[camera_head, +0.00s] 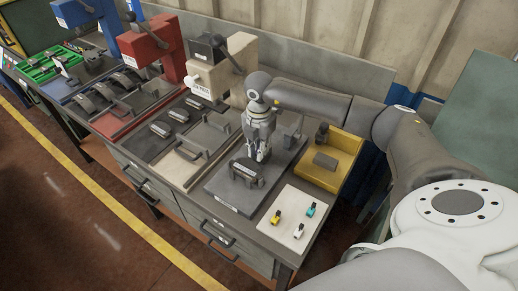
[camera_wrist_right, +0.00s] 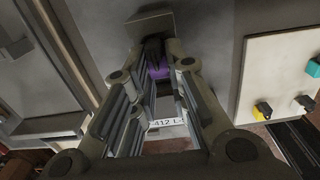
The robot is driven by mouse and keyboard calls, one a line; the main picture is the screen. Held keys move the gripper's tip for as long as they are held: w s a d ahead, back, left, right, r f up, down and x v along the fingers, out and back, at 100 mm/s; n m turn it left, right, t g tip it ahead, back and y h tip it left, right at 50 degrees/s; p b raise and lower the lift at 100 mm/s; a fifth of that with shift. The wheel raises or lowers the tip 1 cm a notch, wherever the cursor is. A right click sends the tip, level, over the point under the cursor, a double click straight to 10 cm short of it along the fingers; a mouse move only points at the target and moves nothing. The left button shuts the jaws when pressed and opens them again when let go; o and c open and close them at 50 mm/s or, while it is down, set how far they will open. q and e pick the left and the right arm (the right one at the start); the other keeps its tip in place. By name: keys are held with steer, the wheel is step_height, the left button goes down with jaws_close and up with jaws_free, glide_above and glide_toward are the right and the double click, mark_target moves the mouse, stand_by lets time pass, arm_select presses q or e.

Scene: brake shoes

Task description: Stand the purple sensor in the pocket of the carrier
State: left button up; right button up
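The purple sensor (camera_wrist_right: 159,71) shows in the right wrist view between the fingertips of my right gripper (camera_wrist_right: 162,62). The fingers close in on both sides of it, and much of it is hidden. In the head view my right gripper (camera_head: 260,152) points down at the dark carrier (camera_head: 246,174) on a grey plate (camera_head: 225,190). The purple sensor cannot be made out there. I cannot tell whether the sensor touches the carrier or its pocket. My left gripper is not in view.
A white board (camera_head: 288,228) with yellow, white and teal sensors lies at the bench's front right. A yellow tray (camera_head: 335,165) stands behind it. A beige press (camera_head: 228,72) and a red press (camera_head: 150,50) stand to the left. My right arm spans the back right.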

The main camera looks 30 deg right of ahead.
steer(key=o, duration=0.5)
steer(key=shift+s+a+f, duration=0.1)
steer(key=shift+s+f, duration=0.25)
steer(key=shift+f, duration=0.25)
steer(key=shift+c, duration=0.2)
steer(key=shift+w, duration=0.1)
steer(key=shift+f, duration=0.1)
steer(key=shift+w+r, duration=0.1)
steer(key=shift+r, duration=0.15)
step_height(320, 180, up, 13)
steer(key=b, duration=0.1)
steer(key=shift+w+b, duration=0.15)
steer(key=shift+b, duration=0.15)
